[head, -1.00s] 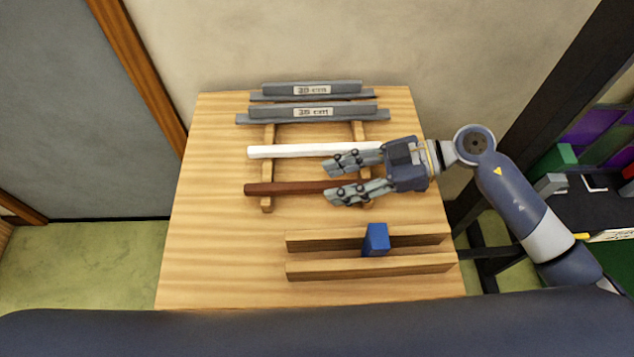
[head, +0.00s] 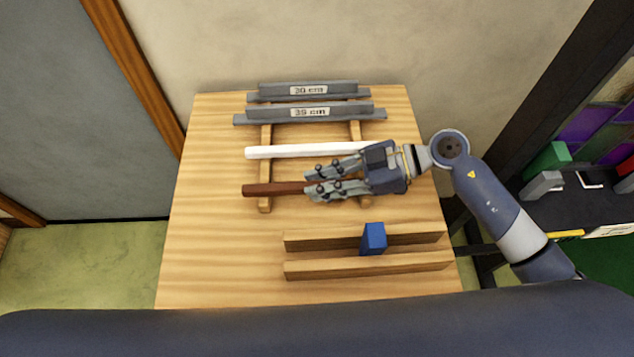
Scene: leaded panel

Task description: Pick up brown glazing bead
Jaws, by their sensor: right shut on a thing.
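The brown glazing bead (head: 272,189) is a thin dark-brown rod. It lies left to right across two wooden rails on the table, and its right part is hidden behind my right gripper. My right gripper (head: 312,184) comes in from the right and is shut on the brown bead, near the bead's middle. The bead appears still level and at the rails. A white bead (head: 275,152) lies parallel just behind it, partly covered by the gripper at its right end. My left gripper is not in view.
Two grey bars labelled 30 cm (head: 309,90) and 35 cm (head: 309,112) lie at the back of the wooden table (head: 205,230). In front, a blue block (head: 373,239) stands between two wooden strips (head: 325,271). The table's left side is clear.

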